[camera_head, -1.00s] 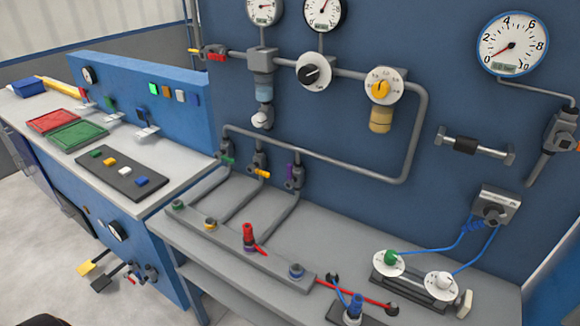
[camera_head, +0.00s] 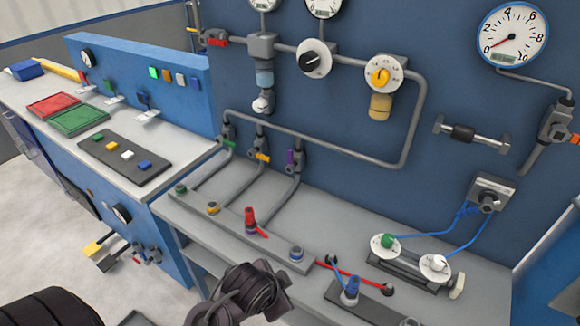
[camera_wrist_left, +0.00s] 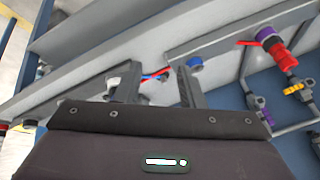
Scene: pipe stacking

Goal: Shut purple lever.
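The purple lever (camera_head: 290,157) sits on the rightmost of three small valves under the low pipe on the blue wall. It stands upright along its valve, while the yellow lever (camera_head: 263,157) and green lever (camera_head: 228,143) lie crosswise. In the left wrist view, the purple lever (camera_wrist_left: 268,117) shows small at the right, near the yellow lever (camera_wrist_left: 292,87). My left gripper (camera_wrist_left: 155,85) is open, with nothing seen between its fingers, and is well apart from the lever. My right gripper is not in view.
The bench between wall and manifold is mostly clear apart from pipes.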

